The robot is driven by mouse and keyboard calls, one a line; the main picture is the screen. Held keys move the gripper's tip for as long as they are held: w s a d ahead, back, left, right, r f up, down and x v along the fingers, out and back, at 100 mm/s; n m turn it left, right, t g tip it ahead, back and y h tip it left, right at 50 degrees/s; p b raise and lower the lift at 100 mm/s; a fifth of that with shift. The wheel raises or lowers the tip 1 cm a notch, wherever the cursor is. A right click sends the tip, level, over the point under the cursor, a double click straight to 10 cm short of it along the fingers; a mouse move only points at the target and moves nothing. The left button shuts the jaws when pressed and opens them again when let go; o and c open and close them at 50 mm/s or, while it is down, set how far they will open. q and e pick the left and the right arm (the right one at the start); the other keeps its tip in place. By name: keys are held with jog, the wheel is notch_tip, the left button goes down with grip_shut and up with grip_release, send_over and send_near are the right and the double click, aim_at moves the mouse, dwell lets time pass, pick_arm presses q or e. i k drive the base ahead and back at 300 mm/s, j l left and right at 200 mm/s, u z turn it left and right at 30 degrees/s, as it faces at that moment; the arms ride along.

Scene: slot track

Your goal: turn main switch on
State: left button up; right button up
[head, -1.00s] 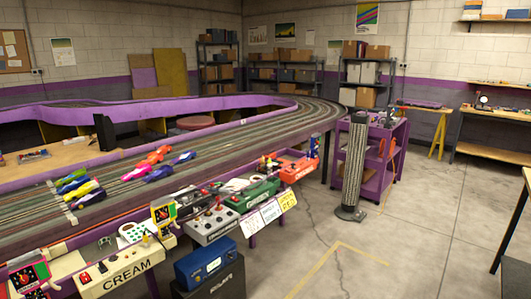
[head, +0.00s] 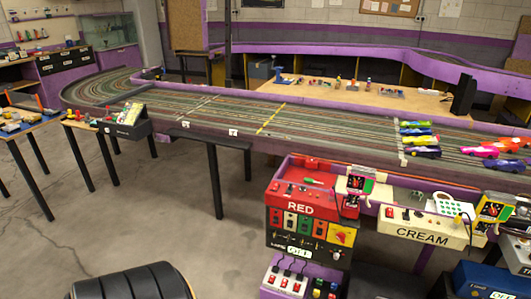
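A red control box marked RED (head: 302,208) stands below the near edge of the track, right of centre in the head view. Its front has several coloured switch plates. At its right is a yellow plate with a red rotary knob (head: 342,234), which looks like a main switch; its setting is too small to read. A small white label (head: 299,253) sits below the plates. A cream control box marked CREAM (head: 422,233) is to its right. Neither of my grippers is in view.
A white-and-grey box with sockets and coloured buttons (head: 300,279) sits under the red box. A blue box (head: 490,280) is at the lower right. The slot track (head: 320,128) runs behind. Open concrete floor (head: 200,225) lies to the left.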

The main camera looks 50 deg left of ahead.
aim_at(341, 237)
jog(key=u, duration=1.35)
